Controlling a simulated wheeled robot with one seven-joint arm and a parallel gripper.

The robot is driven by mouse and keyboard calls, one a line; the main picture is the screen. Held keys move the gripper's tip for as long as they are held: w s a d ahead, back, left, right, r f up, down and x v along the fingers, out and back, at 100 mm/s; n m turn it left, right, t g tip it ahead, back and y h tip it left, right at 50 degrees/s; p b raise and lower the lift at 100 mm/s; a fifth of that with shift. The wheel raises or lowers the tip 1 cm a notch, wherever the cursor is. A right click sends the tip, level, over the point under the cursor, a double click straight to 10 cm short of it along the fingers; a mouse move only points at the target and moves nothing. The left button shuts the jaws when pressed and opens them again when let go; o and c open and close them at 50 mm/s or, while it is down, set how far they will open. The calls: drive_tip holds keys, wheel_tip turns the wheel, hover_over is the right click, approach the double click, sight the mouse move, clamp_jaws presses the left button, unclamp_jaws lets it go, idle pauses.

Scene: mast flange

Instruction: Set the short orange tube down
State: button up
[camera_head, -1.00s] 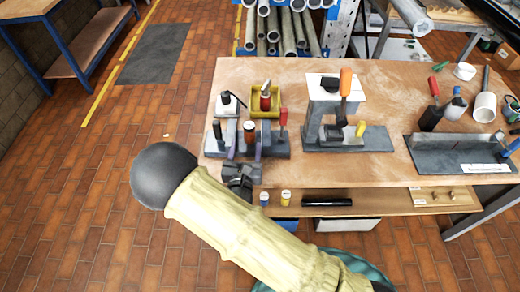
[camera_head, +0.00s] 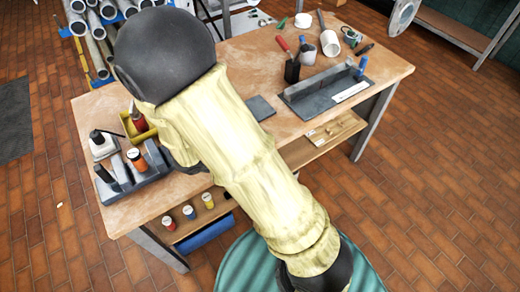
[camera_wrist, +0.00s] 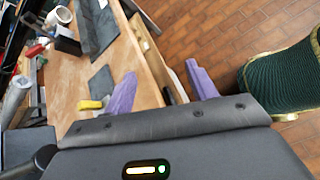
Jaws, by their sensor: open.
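In the head view my own arm hides the gripper and the middle of the bench. The orange tube is not visible in the wrist view.
A yellow tray (camera_head: 149,131) and a white box (camera_head: 103,147) stand behind the rack. A grey angled fixture (camera_head: 325,92) is at right on the workbench (camera_head: 388,67). Several small jars sit on the lower shelf (camera_head: 215,212). Brick floor is open at right.

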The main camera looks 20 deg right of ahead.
drive_tip(key=s+r+m+y, duration=0.3)
drive_tip(key=r+m+y, duration=0.3)
drive_tip(key=m+y, duration=0.4)
drive_tip(key=m, duration=0.5)
drive_tip(key=shift+d+r+m, duration=0.15)
drive_tip(key=shift+d+m, duration=0.05)
drive_tip(key=shift+m, duration=0.1)
drive_tip(key=shift+a, duration=0.1)
